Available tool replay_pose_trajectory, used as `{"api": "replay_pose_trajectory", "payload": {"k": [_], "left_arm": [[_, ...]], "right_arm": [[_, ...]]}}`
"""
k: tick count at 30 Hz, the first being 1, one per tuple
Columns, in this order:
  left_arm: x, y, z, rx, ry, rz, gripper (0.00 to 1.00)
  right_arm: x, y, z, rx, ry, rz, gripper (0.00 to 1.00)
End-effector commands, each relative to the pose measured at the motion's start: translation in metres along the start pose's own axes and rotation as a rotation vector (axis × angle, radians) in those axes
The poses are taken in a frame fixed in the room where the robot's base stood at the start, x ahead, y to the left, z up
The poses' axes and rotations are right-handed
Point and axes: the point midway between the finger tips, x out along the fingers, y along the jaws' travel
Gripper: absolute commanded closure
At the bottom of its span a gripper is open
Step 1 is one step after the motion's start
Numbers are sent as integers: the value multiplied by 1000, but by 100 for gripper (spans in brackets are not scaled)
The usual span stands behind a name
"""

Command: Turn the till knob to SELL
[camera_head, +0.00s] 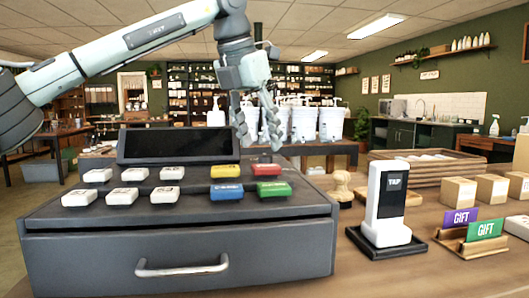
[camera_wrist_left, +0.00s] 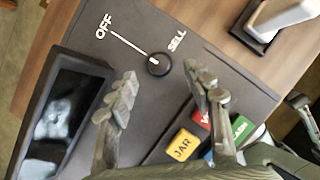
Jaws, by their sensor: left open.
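The till (camera_head: 180,258) is a dark grey box with a screen (camera_head: 178,146) and several coloured and white keys. The round black till knob (camera_wrist_left: 158,66) shows in the left wrist view, between the printed words OFF (camera_wrist_left: 104,26) and SELL (camera_wrist_left: 177,40). A thin white line runs from the knob to OFF. I cannot make out the knob clearly in the head view. My left gripper (camera_head: 257,132) is open above the till's back right part. In the left wrist view its fingers (camera_wrist_left: 163,92) stand apart either side of the knob's position, with nothing between them. My right gripper is out of view.
Yellow (camera_head: 226,171), red (camera_head: 267,169), blue (camera_head: 227,192) and green (camera_head: 273,189) keys sit near the gripper. A white card reader (camera_head: 387,205), a wooden stamp (camera_head: 342,187) and gift cards (camera_head: 460,220) stand right of the till. White buckets (camera_head: 305,122) stand behind.

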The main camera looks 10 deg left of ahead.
Motion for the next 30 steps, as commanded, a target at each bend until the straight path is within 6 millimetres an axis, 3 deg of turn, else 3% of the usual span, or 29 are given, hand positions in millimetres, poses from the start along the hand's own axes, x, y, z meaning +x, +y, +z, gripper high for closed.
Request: {"api": "replay_pose_trajectory", "payload": {"k": [7,18,30], "left_arm": [[33,0,0,-1,0,-1,49],[40,0,0,0,-1,0,49],[39,0,0,0,-1,0,99]], "right_arm": [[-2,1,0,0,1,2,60],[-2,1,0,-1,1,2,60],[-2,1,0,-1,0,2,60]]}}
